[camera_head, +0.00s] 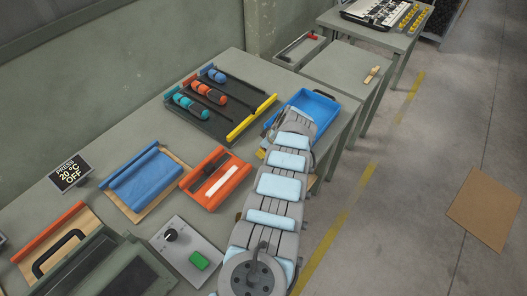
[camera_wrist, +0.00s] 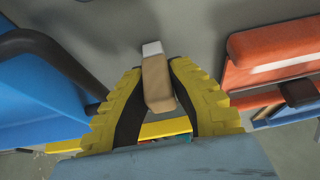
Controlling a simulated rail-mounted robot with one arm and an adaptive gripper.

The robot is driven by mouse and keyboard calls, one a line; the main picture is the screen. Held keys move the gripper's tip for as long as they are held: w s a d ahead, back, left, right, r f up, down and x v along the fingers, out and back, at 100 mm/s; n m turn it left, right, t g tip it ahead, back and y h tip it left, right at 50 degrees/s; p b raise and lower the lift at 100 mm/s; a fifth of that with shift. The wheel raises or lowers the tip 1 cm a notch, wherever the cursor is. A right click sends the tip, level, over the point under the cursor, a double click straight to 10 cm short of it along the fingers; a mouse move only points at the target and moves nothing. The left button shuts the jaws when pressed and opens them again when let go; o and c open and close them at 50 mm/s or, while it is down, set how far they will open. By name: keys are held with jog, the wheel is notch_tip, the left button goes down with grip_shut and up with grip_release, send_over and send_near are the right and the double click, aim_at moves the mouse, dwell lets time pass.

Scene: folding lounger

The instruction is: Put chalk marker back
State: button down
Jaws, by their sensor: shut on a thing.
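A tan block-like piece with a pale end, apparently the chalk marker (camera_wrist: 157,82), is between the fingers in the wrist view. My gripper (camera_wrist: 156,75), with yellow fingers and black pads, is shut on it, and the pale end points away from the palm. In the head view my arm hides the marker and most of the gripper. An orange tray (camera_head: 238,179) lies left of my arm on the bench, with a dark strip and a white strip in it. An orange edge, probably of this tray, shows at right in the wrist view (camera_wrist: 270,45).
A blue tray (camera_head: 325,101) with a dark handle lies by my arm. A black rack (camera_head: 205,121) holds blue, orange and teal rollers.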

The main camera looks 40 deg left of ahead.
jog(key=shift+f, duration=0.2)
jog(key=c, duration=1.1)
grip_release()
jog(key=shift+r, duration=0.1)
jog(key=shift+c, duration=0.2)
